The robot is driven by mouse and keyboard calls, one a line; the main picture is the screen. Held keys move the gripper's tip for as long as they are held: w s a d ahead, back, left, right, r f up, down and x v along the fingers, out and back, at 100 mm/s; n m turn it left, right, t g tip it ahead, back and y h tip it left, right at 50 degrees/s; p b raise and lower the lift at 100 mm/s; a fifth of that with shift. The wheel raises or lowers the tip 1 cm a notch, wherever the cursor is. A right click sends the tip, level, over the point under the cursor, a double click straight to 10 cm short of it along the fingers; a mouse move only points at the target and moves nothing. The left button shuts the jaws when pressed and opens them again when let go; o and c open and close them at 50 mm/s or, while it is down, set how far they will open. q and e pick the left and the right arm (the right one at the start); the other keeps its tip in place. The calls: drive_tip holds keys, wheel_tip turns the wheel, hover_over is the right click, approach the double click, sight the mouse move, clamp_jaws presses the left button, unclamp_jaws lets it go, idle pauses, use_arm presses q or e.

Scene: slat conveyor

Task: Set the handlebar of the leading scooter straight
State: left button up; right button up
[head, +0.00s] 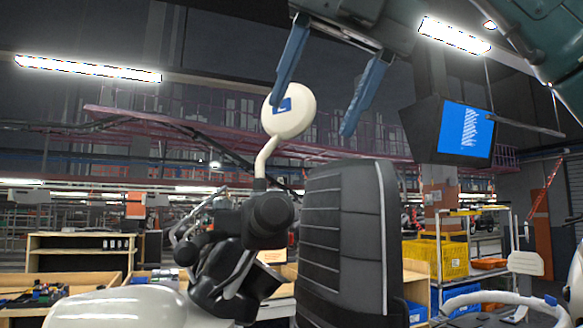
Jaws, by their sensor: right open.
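A scooter with a black handlebar (230,262) stands close in front of me. One black handlebar end points towards me, and its angle to the body is hard to judge. A round cream mirror (299,120) rises from it on a bent stem. The black ribbed seat (335,240) is just right of the handlebar. My right gripper (310,119) reaches down from the top, its two blue fingers wide apart and nothing held between them. Its left fingertip overlaps the mirror's upper left edge in the picture; whether they touch cannot be told. My left gripper is out of view.
A second scooter with a pale mirror (525,262) shows at the lower right. A dark box with a blue screen (466,133) hangs at the upper right. Yellow bins (437,258) stand behind the seat. A wooden shelf (82,243) stands at the left.

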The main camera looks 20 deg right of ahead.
sight(278, 197)
drive_tip(key=x, duration=1.1)
drive_tip(key=shift+w+r, duration=0.1)
drive_tip(key=shift+w+f, duration=0.2)
drive_tip(key=shift+f, duration=0.2)
drive_tip(key=shift+a, duration=0.1)
drive_tip(key=c, duration=1.1)
drive_tip(key=shift+s+d+f+b, duration=0.1)
drive_tip(key=shift+d+f+b, duration=0.35)
drive_tip(key=shift+b, duration=0.15)
drive_tip(key=shift+s+d+f+n+y+b, duration=0.15)
drive_tip(key=shift+d+f+n+b, duration=0.1)
drive_tip(key=shift+d+n+b, duration=0.25)
drive_tip(key=shift+s+d+f+n+y+b, duration=0.15)
drive_tip(key=shift+d+f+n+b, duration=0.1)
drive_tip(key=shift+d, duration=0.35)
